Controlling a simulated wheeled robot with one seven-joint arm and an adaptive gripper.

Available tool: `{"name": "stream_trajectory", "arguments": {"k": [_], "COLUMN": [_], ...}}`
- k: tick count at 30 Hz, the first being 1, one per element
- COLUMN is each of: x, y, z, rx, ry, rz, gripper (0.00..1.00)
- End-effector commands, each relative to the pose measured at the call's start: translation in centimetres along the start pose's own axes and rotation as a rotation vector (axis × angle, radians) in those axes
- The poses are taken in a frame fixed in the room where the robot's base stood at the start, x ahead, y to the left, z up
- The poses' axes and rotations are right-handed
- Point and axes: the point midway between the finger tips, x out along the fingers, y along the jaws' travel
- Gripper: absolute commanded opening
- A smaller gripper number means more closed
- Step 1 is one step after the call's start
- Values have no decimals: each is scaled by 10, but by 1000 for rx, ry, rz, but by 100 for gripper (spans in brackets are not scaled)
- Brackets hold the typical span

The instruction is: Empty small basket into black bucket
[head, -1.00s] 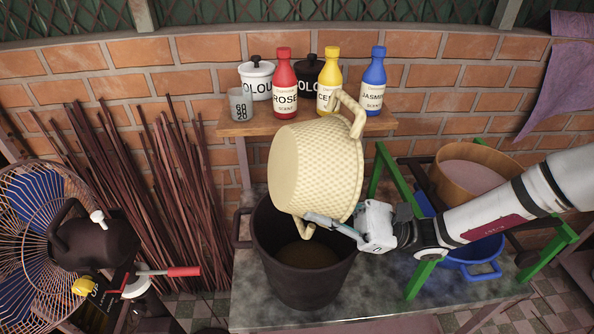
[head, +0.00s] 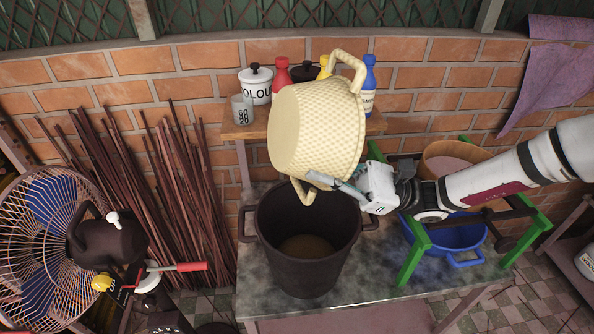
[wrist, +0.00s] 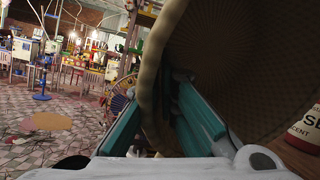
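The small basket (head: 310,130) is cream, woven, with two looped handles. My gripper (head: 328,184) is shut on its rim near the lower handle and holds it in the air. The basket is tipped on its side, its base facing left and its mouth facing right. In the wrist view the rim of the basket (wrist: 152,75) lies between my two fingers (wrist: 163,118), and its inside is dark; I see no contents there. The black bucket (head: 275,240) stands upright below the basket on the table, with some brownish material at its bottom. The basket is above the bucket, apart from it.
A wooden shelf (head: 238,131) behind holds a white pot (head: 256,88), a glass, and red, yellow and blue bottles. A green frame (head: 415,262) and a blue basin (head: 455,240) are at right. A fan (head: 50,240) and kettle stand left.

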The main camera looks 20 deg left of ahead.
Motion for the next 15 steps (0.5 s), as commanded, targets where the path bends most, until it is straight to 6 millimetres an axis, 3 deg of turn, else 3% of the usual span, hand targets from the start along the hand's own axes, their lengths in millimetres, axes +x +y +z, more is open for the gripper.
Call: {"name": "stream_trajectory", "arguments": {"k": [9, 15], "x": [24, 25], "y": [17, 19], "z": [-12, -23], "rx": [-121, -158], "ry": [367, 490], "rz": [163, 215], "gripper": [0, 0]}}
